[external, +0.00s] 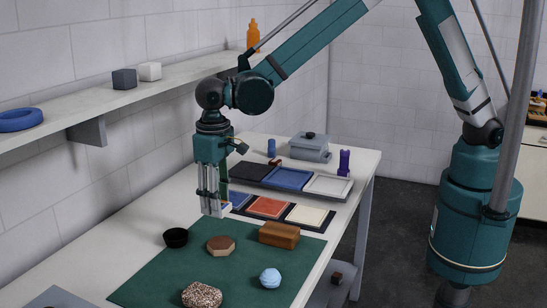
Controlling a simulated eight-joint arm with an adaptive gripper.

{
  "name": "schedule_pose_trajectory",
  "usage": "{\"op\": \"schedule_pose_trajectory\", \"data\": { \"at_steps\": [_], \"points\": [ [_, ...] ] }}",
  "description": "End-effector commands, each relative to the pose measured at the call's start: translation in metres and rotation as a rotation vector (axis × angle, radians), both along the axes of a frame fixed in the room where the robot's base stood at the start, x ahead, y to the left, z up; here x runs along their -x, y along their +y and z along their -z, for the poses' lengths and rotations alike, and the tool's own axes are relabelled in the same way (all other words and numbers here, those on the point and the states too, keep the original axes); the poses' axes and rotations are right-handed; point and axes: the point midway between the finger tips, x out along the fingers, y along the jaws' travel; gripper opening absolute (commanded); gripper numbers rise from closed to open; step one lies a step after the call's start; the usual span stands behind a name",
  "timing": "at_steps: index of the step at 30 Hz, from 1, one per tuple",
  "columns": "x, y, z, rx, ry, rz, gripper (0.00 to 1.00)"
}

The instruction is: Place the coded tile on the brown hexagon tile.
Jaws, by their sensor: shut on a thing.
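The brown hexagon tile (221,245) lies flat on the green mat (160,282), with nothing on top of it. My gripper (212,207) points down above the far part of the mat, up and behind the hexagon tile in the picture and apart from it. It is shut on a small pale piece that appears to be the coded tile (213,211). The fingers cover much of this piece, and no code can be made out on it.
A black cup (176,238), a brown block (279,235), a speckled stone (202,296) and a light blue ball (270,278) surround the hexagon tile. Shallow trays (265,207) with coloured panels lie behind. A wall shelf (100,99) runs along the left.

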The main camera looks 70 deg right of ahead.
Motion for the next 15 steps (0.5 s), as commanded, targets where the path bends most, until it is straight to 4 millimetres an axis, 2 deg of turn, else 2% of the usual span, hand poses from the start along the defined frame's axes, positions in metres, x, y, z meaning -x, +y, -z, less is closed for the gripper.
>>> {"op": "schedule_pose_trajectory", "data": {
  "at_steps": [8, 15],
  "points": [
    [0.0, 0.0, 0.005, 0.0, 0.0, 0.0, 0.22],
    [-0.001, 0.0, 0.032, 0.0, 0.0, 0.001, 0.22]
  ]
}}
